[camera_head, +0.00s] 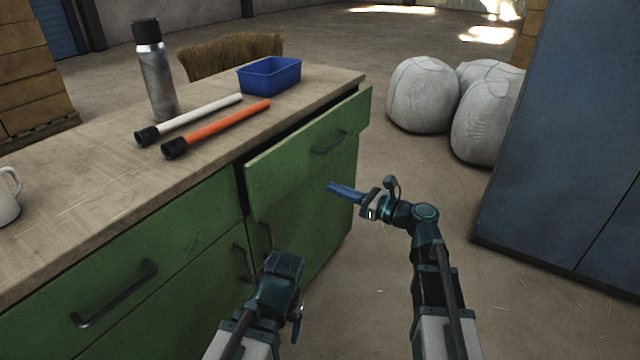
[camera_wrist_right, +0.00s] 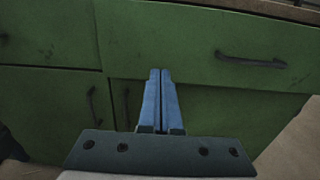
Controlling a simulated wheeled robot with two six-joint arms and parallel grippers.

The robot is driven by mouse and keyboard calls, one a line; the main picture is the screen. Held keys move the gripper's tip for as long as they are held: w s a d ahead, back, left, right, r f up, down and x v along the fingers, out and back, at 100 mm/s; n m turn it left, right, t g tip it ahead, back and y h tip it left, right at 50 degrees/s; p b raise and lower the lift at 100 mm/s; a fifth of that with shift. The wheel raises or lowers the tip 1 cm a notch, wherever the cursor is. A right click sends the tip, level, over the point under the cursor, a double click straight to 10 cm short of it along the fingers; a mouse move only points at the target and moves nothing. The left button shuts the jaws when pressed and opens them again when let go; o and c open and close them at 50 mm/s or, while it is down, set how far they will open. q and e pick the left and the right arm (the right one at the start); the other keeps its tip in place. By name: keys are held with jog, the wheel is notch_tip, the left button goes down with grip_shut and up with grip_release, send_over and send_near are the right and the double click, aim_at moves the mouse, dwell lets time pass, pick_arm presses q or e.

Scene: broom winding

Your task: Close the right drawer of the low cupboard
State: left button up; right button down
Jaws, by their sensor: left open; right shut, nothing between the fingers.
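The low green cupboard (camera_head: 130,260) has a wooden top. Its right drawer (camera_head: 285,168) stands partly open, with a dark gap behind the top of its front and a dark handle (camera_head: 330,142) on it. In the right wrist view the drawer front (camera_wrist_right: 190,45) spans the top, with its handle (camera_wrist_right: 250,61) to the right of the fingers. My right gripper (camera_head: 330,187) is shut and empty, its blue fingertips (camera_wrist_right: 160,72) before the lower part of the drawer front; I cannot tell if they touch. My left gripper (camera_head: 283,262) is open, low before the cupboard, its fingers mostly hidden.
White sacks (camera_head: 422,95) and a blue cabinet (camera_head: 560,140) stand right; floor between is clear.

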aim_at(286, 170)
jog(key=x, duration=1.2)
jog(key=shift+w+a, duration=0.2)
jog(key=shift+a, duration=0.15)
jog(key=x, duration=0.5)
jog(key=shift+d+f, duration=0.1)
